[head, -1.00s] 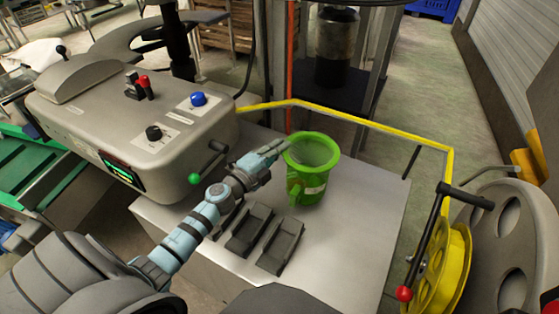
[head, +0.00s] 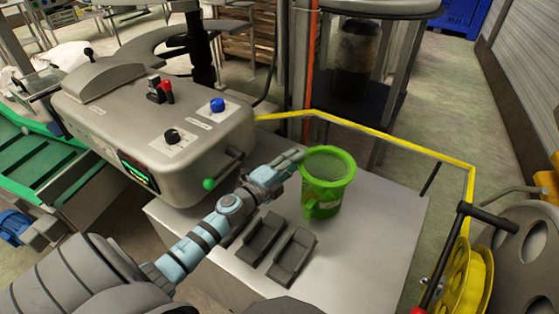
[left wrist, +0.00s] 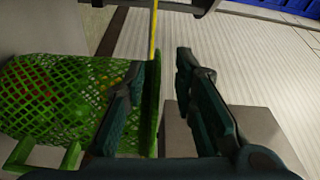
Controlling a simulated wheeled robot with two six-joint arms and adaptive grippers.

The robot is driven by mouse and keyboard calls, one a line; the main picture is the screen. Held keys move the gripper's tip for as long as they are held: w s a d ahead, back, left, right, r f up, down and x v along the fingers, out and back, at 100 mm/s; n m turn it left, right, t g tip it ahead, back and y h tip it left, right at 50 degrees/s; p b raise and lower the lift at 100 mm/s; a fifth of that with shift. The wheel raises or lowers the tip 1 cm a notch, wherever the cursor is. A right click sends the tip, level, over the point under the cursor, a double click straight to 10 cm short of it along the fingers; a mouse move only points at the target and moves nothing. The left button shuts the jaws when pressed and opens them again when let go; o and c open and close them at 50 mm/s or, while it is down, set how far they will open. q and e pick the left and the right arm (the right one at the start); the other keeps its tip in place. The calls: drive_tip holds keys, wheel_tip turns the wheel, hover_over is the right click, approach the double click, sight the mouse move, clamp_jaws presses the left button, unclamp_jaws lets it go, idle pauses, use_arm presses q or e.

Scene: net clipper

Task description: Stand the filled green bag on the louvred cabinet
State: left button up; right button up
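The green bag (head: 326,190) stands upright, with a mesh wall and a round rim, on the grey metal worktop (head: 375,235). In the left wrist view the green bag (left wrist: 60,105) shows red and green contents through its mesh. My left gripper (head: 292,158) is at the left side of the rim. In the left wrist view my left gripper (left wrist: 168,85) has its fingers well apart, with the rim between them, close to the left finger. I cannot tell whether that finger touches the bag. My right gripper is not in view. I cannot make out a louvred cabinet for certain.
Two dark brackets (head: 291,257) lie on the worktop in front of the bag. A control box (head: 160,130) with knobs and a green-ended lever stands at left. A yellow rail (head: 390,138) runs behind the worktop. A yellow reel (head: 470,285) is at right.

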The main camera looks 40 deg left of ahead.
use_arm(q)
drive_tip(key=s+a+b, duration=0.1)
drive_tip(key=s+b, duration=0.8)
drive_tip(key=s, duration=0.2)
drive_tip(key=shift+a, duration=0.15)
